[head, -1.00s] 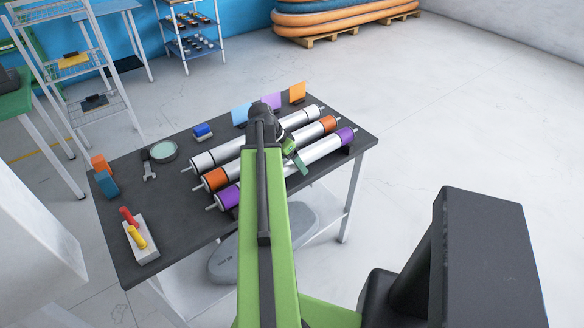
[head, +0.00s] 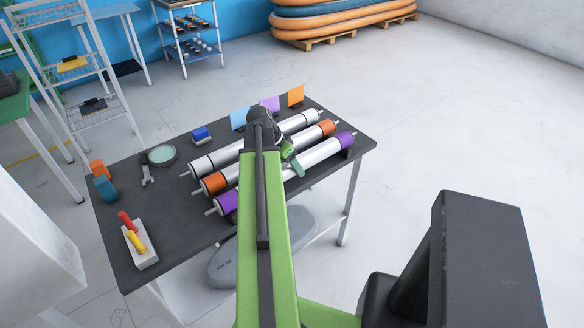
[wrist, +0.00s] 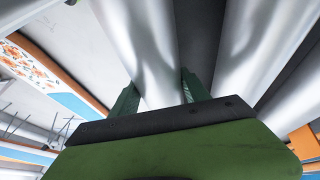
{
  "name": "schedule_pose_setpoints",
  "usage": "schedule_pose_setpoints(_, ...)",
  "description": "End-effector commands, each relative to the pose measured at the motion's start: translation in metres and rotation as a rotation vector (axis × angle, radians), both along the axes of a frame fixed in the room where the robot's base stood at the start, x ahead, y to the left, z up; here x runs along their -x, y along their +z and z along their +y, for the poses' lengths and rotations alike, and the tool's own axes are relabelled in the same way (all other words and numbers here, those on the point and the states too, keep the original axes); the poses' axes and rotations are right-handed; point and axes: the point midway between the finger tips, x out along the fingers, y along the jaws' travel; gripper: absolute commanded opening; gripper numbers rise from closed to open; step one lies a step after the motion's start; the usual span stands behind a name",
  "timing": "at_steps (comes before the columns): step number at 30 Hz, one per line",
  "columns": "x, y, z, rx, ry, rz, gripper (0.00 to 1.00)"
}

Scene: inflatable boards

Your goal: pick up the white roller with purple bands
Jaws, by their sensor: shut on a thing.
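The white roller with purple bands (head: 322,153) lies slantwise at the near side of a row of three rollers on the dark table (head: 170,240). Its purple bands (head: 228,202) show near both ends. My gripper (head: 294,160) is at its middle, with green fingers on either side of it. In the wrist view the fingers (wrist: 160,95) are shut on a shiny white roller body (wrist: 150,50). My arm hides part of the rollers in the head view. I see no clear gap under the roller.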

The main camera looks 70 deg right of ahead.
Motion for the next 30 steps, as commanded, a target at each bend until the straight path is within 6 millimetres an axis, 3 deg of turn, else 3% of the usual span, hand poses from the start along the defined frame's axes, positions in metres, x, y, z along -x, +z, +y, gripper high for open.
schedule_pose_setpoints(16,0.000,0.094,0.000,0.001,0.001,0.001,0.00)
schedule_pose_setpoints(30,-0.001,0.098,0.000,0.001,0.002,0.002,0.00)
